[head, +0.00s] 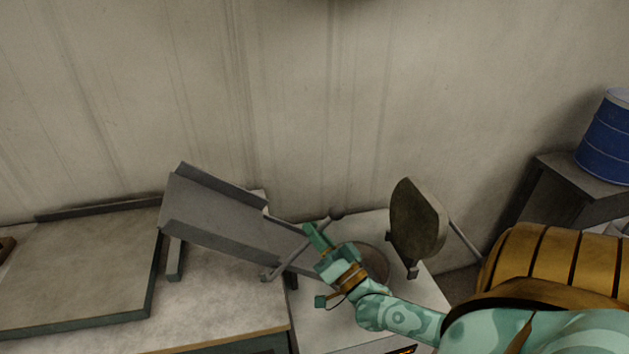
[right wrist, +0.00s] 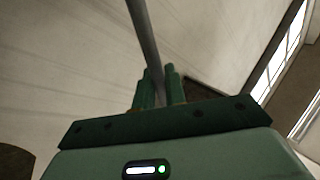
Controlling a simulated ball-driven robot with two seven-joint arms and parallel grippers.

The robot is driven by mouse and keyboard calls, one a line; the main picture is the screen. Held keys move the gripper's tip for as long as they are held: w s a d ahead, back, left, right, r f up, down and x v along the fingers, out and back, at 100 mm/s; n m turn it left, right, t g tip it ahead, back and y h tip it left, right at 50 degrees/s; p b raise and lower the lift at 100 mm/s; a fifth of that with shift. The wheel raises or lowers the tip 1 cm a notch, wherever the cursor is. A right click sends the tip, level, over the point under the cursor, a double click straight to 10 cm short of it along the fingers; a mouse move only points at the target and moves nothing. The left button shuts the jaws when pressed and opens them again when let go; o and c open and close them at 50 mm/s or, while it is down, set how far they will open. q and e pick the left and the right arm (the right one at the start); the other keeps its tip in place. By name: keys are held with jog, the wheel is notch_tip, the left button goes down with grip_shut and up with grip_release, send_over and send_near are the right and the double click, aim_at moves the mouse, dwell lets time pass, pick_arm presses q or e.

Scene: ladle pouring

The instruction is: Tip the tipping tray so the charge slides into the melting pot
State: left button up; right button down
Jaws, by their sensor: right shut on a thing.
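The grey tipping tray (head: 215,215) is tilted, its left end raised and its right end sloping down toward the melting pot (head: 378,262). The visible part of its channel looks empty; I cannot make out any charge. A thin grey lever with a dark ball knob (head: 337,213) runs beside the tray's lower end. My right gripper (head: 313,247) is shut on the grey lever (right wrist: 146,35), which passes between its green fingers (right wrist: 159,88) in the right wrist view. My gripper and forearm hide much of the pot and the tray's lower end. My left gripper is not in view.
A round lid (head: 416,218) stands raised on edge just right of the pot. A wide flat slab (head: 85,260) lies on the bench at left. A blue drum (head: 607,138) stands on a dark stand at right. The wall is close behind.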

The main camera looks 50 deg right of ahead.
jog(key=shift+d+f, duration=0.1)
jog(key=shift+f, duration=0.05)
jog(key=c, duration=1.6)
grip_release()
jog(key=shift+s+d, duration=0.1)
jog(key=shift+o, duration=0.2)
jog(key=shift+s+f, duration=0.1)
jog(key=shift+s, duration=0.15)
jog(key=b+v, duration=0.1)
jog(key=v, duration=1.5)
jog(key=shift+w, duration=0.1)
